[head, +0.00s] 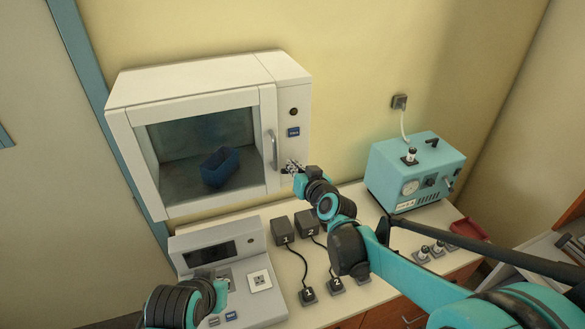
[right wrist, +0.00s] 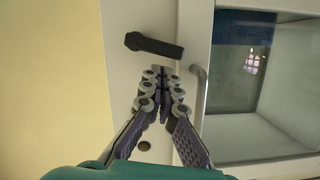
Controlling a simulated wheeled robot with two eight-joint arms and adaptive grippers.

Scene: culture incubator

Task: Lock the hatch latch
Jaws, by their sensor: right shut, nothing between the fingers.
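The hatch is the glass door (head: 205,145) of a white incubator; it looks closed, with a blue container (head: 221,167) behind the glass. In the right wrist view, the black latch lever (right wrist: 153,45) lies nearly crosswise on the white panel beside the metal door handle (right wrist: 201,90). My right gripper (right wrist: 162,75) is shut and empty, its fingertips close to the lever; contact cannot be told. In the head view, my right gripper (head: 291,168) is at the panel right of the handle (head: 272,150), and the lever is not clearly visible. My left gripper (head: 222,286) is low at the left, partly hidden by its arm.
A device with a dark screen (head: 208,253) stands below the incubator. Black adapters (head: 284,230) with cables lie on the counter. A teal pump unit (head: 414,172) stands at the right. A round dark knob (head: 294,111) and blue label (head: 293,132) sit on the incubator panel.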

